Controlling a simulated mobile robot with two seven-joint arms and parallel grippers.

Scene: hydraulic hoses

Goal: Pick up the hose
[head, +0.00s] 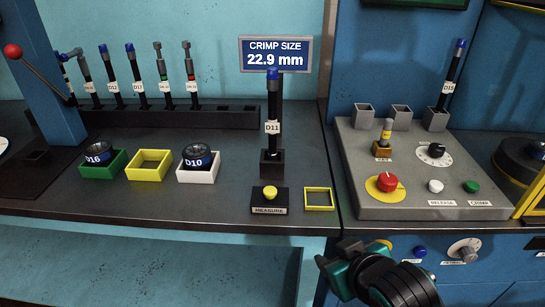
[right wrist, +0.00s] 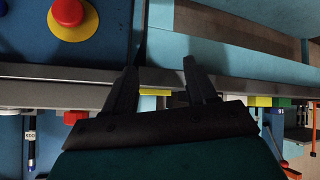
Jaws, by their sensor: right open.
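A black hose with a blue tip and a white D11 label (head: 272,105) stands upright in a dark block at the middle of the bench. Another blue-tipped hose, labelled D15 (head: 452,82), leans in a grey socket on the right-hand panel. Several labelled hoses (head: 112,82) stand in a dark rack at the back left. My right gripper (head: 326,262) is low in front of the bench edge, apart from the hoses. In the right wrist view its two fingers (right wrist: 160,72) are spread with nothing between them. My left gripper is out of view.
Green, yellow and white trays (head: 149,177) sit on the left bench; the green and white hold round dark pieces. A measure button (head: 269,194) and empty yellow frame (head: 318,199) are near the front edge. The grey control panel (head: 400,206) carries a red button (head: 387,182).

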